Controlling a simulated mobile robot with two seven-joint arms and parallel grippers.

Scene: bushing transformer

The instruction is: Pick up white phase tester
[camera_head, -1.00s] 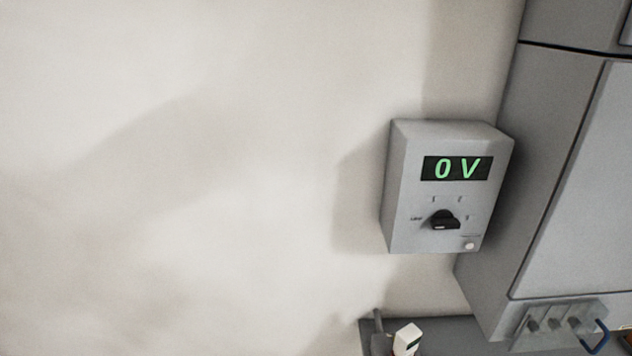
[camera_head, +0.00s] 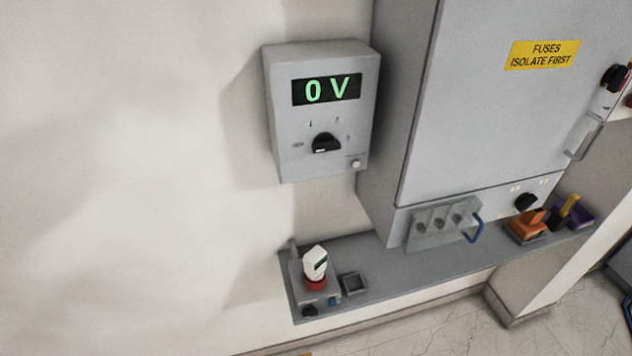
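The white phase tester (camera_head: 315,262) stands near the left end of a grey shelf (camera_head: 390,275) in the head view. It is a white body with a dark face, tilted a little, with a red ring at its lower end. It sits at a small grey unit (camera_head: 299,290) with a black knob and a blue part at its front. Neither of my grippers shows in the view.
A grey wall box (camera_head: 322,115) reading "0 V" hangs above the shelf. A large grey cabinet (camera_head: 480,110) stands to the right. A small square tray (camera_head: 354,283) lies right of the tester. An orange holder (camera_head: 528,227) and a purple one (camera_head: 576,214) sit farther right.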

